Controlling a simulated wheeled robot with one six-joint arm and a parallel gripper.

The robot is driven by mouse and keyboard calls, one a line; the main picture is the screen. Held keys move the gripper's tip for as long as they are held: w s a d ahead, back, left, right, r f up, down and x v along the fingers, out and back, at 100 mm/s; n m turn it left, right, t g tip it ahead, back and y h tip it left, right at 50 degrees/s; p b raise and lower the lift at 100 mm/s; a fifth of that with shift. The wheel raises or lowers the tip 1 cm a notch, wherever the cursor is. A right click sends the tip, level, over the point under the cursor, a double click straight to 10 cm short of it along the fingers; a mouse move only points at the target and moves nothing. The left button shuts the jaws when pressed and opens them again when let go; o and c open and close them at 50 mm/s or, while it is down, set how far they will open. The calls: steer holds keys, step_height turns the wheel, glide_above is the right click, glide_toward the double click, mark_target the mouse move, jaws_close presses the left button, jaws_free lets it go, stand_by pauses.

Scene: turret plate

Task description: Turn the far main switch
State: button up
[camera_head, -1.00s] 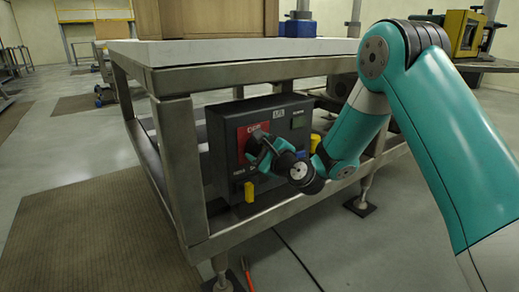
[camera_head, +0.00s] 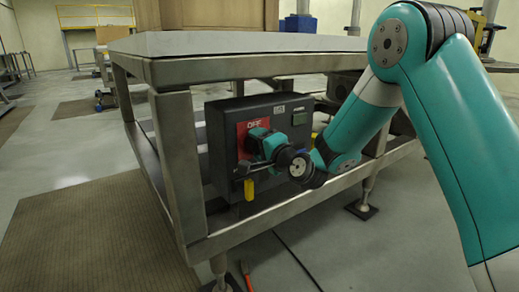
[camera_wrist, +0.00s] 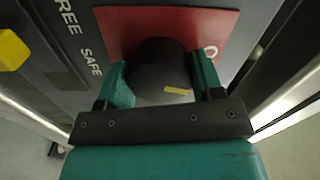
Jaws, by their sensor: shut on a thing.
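The main switch is a black round knob (camera_wrist: 158,62) on a red plate (camera_wrist: 125,25), with a short yellow mark on its near side. In the head view the red plate (camera_head: 243,130) reads "OFF" and sits on the front of a dark box (camera_head: 222,125) under the table. My gripper (camera_wrist: 163,82) has one teal finger on each side of the knob and is shut on it. In the head view my gripper (camera_head: 256,146) covers most of the knob, so its full angle is hard to tell. A white "O" shows at the plate's right in the wrist view.
A yellow piece (camera_head: 249,190) sits low on the box's front; "FREE" and "SAFE" labels show beside the plate in the wrist view. The steel table frame (camera_head: 172,165) surrounds the box. A cable and a red-orange item (camera_head: 246,270) lie on the floor.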

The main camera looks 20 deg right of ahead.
steer(key=shift+f+n+b, duration=0.15)
steer(key=shift+n+b, duration=0.5)
steer(key=shift+n, duration=0.85)
steer(key=o, duration=0.9)
steer(key=shift+s, duration=0.1)
steer(key=b+v, duration=1.1)
steer(key=v, duration=0.6)
steer(key=shift+s, duration=0.15)
